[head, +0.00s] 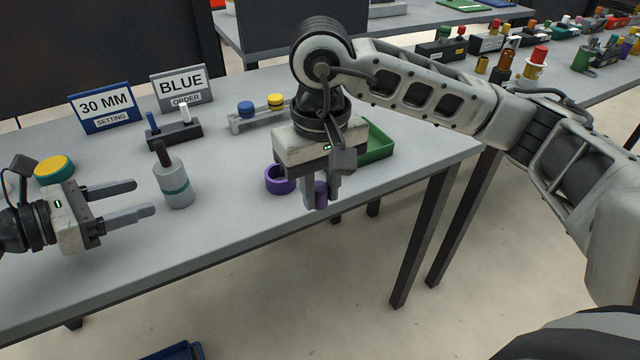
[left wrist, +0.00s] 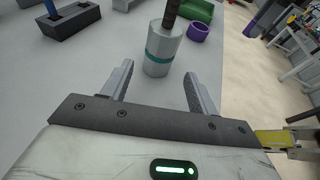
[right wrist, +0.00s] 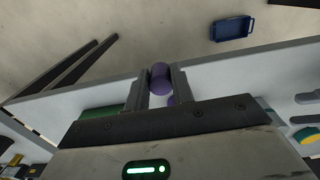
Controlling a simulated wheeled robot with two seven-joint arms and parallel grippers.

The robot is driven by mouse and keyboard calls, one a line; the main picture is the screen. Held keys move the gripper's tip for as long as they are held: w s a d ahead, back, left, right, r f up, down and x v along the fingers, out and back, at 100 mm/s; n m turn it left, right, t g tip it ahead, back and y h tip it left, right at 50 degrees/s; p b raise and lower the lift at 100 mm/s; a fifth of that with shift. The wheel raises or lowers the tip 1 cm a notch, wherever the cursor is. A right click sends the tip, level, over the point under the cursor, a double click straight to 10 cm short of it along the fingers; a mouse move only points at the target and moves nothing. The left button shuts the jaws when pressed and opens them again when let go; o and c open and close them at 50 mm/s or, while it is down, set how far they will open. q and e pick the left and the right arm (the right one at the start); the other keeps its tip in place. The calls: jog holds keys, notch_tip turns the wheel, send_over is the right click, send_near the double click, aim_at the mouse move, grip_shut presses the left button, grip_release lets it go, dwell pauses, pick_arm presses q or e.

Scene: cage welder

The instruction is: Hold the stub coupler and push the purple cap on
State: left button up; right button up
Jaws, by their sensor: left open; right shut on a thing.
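The stub coupler (head: 174,178) stands upright on the bench, a light grey cylinder with a teal band and a dark stub on top. It also shows in the left wrist view (left wrist: 158,69). My left gripper (head: 145,197) is open and level beside it, its fingers pointing at the coupler, apparently without touching. My right gripper (right wrist: 160,82) points down and is shut on the purple cap (right wrist: 160,72), a small cylinder, near the bench's front edge. In the head view the cap (head: 321,193) is partly hidden by the fingers.
A purple ring (head: 279,180) sits on the bench (head: 225,215) between the coupler and my right gripper. Behind are a dark block with pegs (head: 174,132), a rack with blue and yellow caps (head: 252,117), a green tray (head: 378,141) and two signs. A yellow-topped green disc (head: 54,168) lies left.

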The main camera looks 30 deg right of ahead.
aim_at(162, 189)
pick_arm(q)
jog(key=b+x, duration=0.1)
jog(key=x, duration=0.2)
jog(key=shift+f+b, duration=0.25)
jog(key=shift+b, duration=0.15)
pick_arm(e)
notch_tip(162, 189, down, 3)
jog(key=shift+r, duration=0.2)
pick_arm(q)
jog(key=shift+w+d+p, duration=0.15)
jog(key=shift+d+p, duration=0.25)
jog(key=shift+d, duration=0.1)
jog(key=shift+w+d+p, duration=0.2)
jog(key=shift+d+p, duration=0.15)
jog(key=shift+d, duration=0.15)
pick_arm(e)
jog(key=shift+r, duration=0.75)
pick_arm(q)
jog(key=shift+x, duration=1)
pick_arm(e)
jog(key=shift+r, duration=0.15)
pick_arm(q)
jog(key=shift+a+f, duration=0.1)
jog(key=c, duration=1)
pick_arm(e)
jog(key=shift+w, duration=0.1)
